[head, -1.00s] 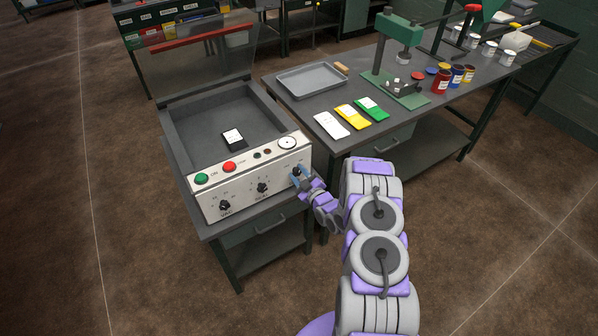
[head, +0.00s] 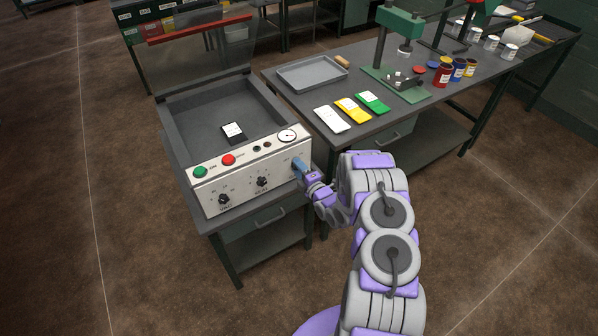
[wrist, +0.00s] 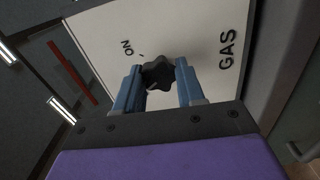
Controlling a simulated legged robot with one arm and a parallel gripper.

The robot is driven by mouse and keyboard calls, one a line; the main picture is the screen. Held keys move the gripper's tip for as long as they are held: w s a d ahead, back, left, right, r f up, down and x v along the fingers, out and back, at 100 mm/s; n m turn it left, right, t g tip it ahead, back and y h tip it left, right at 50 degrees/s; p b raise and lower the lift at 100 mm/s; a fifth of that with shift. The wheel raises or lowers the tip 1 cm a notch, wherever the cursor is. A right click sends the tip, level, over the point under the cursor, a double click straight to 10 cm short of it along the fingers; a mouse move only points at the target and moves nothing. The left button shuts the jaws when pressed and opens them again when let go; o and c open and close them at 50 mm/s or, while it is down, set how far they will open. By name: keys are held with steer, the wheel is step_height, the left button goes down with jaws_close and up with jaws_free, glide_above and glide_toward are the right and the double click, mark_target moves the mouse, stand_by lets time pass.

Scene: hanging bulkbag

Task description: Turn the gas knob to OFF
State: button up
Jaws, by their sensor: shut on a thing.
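The gas knob (wrist: 157,74) is black and lobed, on a pale panel with the word GAS to its right and ON to its upper left in the wrist view. My gripper (wrist: 158,78) has its two blue fingers on either side of the knob and is shut on it. A small light mark shows at the knob's lower edge, and any OFF label is out of sight. In the head view my gripper (head: 299,166) is at the right end of the machine's front panel (head: 240,195) and hides the knob.
The panel also carries a green button (head: 200,172), a red button (head: 228,160), a round gauge (head: 287,135) and two black knobs, left (head: 223,200) and middle (head: 262,181). A workbench (head: 300,110) with cards, a tray and jars stands close on the right.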

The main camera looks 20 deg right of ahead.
steer(key=shift+a+f+n+b, duration=0.1)
steer(key=shift+f+n+b, duration=0.2)
steer(key=shift+n+b, duration=0.8)
steer(key=shift+s, duration=0.1)
steer(key=o, duration=1)
steer(key=shift+r, duration=0.1)
steer(key=shift+o, duration=0.2)
steer(key=s+d+p, duration=0.2)
steer(key=s+d, duration=0.1)
steer(key=s, duration=1.4)
steer(key=shift+p, duration=0.3)
